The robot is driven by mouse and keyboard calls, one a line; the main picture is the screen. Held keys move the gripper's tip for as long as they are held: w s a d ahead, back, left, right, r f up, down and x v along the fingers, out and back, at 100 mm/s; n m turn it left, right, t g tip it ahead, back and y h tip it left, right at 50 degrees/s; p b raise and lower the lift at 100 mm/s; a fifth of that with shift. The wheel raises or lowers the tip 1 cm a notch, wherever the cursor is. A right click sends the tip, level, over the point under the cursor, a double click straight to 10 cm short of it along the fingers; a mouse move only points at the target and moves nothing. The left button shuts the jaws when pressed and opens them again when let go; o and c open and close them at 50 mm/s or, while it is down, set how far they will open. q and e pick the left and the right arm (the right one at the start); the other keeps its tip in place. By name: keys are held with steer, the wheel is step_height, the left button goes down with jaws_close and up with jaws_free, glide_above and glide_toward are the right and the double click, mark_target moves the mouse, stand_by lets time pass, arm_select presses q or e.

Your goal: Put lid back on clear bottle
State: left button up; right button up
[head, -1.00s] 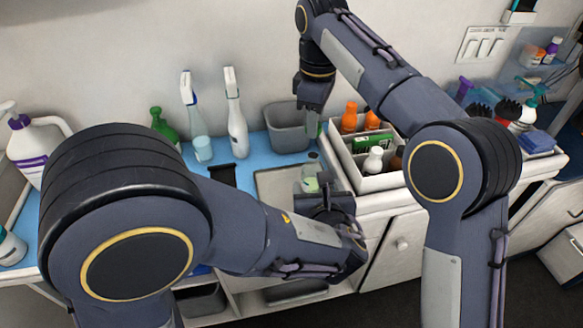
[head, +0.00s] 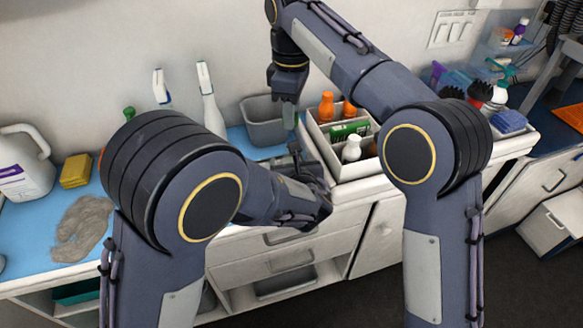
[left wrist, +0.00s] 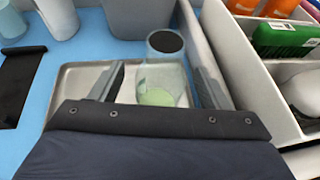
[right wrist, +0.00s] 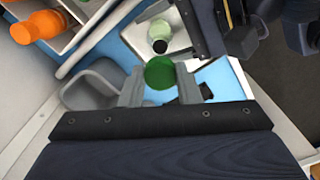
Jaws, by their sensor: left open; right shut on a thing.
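The clear bottle (left wrist: 160,88) has pale green contents and a dark round mouth. It stands upright without its lid on a metal tray (left wrist: 72,88), and it also shows in the right wrist view (right wrist: 159,36). My left gripper (left wrist: 158,85) is open, with one finger on each side of the bottle; I cannot tell whether they touch it. It also shows in the head view (head: 296,155), where the arm hides the bottle. My right gripper (right wrist: 160,88) is shut on the round dark green lid (right wrist: 160,73) and holds it above and apart from the bottle.
A grey bin (head: 262,122) stands behind the tray. A white divided box (head: 330,160) with orange and white bottles is close on the right. White spray bottles (head: 211,110) stand at the back left. A grey cloth (head: 82,228) lies on the blue mat at left.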

arm_select(q)
steer(key=shift+x, duration=1.2)
steer(key=shift+c, duration=0.3)
steer(key=c, duration=1.4)
arm_select(e)
steer(key=shift+d+f, duration=0.15)
steer(key=shift+f, duration=2.35)
